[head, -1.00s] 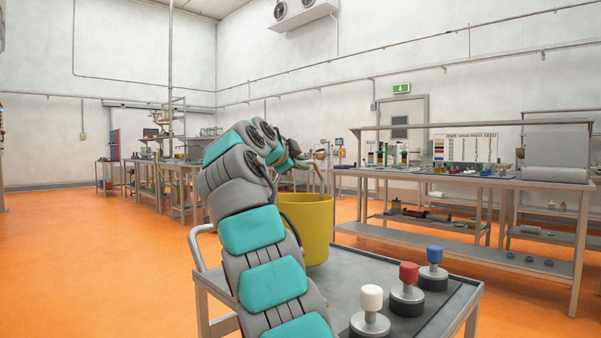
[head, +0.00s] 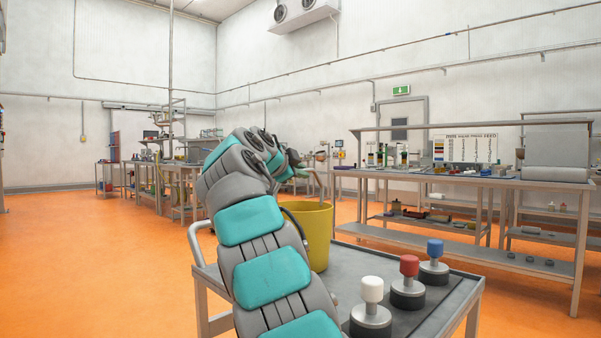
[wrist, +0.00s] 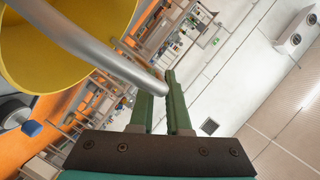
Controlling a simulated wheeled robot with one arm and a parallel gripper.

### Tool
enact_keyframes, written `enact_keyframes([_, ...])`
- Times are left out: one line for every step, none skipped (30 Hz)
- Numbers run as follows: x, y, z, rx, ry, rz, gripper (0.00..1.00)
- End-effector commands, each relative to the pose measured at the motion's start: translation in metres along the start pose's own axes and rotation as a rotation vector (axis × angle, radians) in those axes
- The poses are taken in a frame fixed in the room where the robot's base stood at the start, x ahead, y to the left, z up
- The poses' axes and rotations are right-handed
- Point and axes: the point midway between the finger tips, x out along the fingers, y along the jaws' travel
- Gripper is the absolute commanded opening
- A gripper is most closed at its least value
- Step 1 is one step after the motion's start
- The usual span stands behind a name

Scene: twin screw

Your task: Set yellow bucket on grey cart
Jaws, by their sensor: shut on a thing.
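The yellow bucket (head: 318,240) appears upright over the far left part of the grey cart's top (head: 360,262) in the head view. Whether its base touches the cart is hard to tell, and my arm hides its left side. In the wrist view its yellow inside (wrist: 75,60) fills the upper left, and its grey bar handle (wrist: 100,58) runs to my fingers. My gripper (wrist: 165,100) has green fingers shut on that handle. In the head view my gripper (head: 304,163) is above the bucket, partly hidden behind my arm.
White (head: 371,305), red (head: 408,282) and blue (head: 434,262) topped knobs stand on the cart's right side. A long workbench (head: 470,182) with shelves stands behind the cart. Orange floor is open at the left.

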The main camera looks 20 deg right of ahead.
Motion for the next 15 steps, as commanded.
enact_keyframes([-0.0008,-0.0012,-0.0010,0.001,0.001,-0.003,0.00])
enact_keyframes([-0.0005,-0.0006,-0.0002,0.001,0.000,-0.002,0.18])
enact_keyframes([-0.0004,-0.0005,-0.0002,0.001,0.000,-0.001,0.23])
enact_keyframes([-0.0003,-0.0005,-0.0002,0.001,0.000,-0.001,0.26])
enact_keyframes([-0.0003,-0.0004,-0.0001,0.001,0.000,-0.001,0.29])
enact_keyframes([-0.0003,-0.0004,-0.0001,0.000,0.000,-0.001,0.34])
enact_keyframes([-0.0002,-0.0003,-0.0001,0.000,0.000,-0.001,0.37])
enact_keyframes([-0.0002,-0.0003,0.0000,0.000,0.000,-0.001,0.41])
enact_keyframes([-0.0001,-0.0002,0.0000,0.000,0.000,0.000,0.45])
enact_keyframes([-0.0001,-0.0002,0.0000,0.000,0.000,0.000,0.45])
enact_keyframes([-0.0001,-0.0002,0.0000,0.000,0.000,0.000,0.45])
enact_keyframes([0.0000,-0.0001,0.0001,0.000,0.000,0.000,0.45])
enact_keyframes([0.0000,-0.0001,0.0001,0.000,0.000,0.000,0.45])
enact_keyframes([0.0000,-0.0001,0.0001,0.000,0.000,0.000,0.45])
enact_keyframes([0.0000,0.0000,0.0001,0.000,0.000,0.000,0.45])
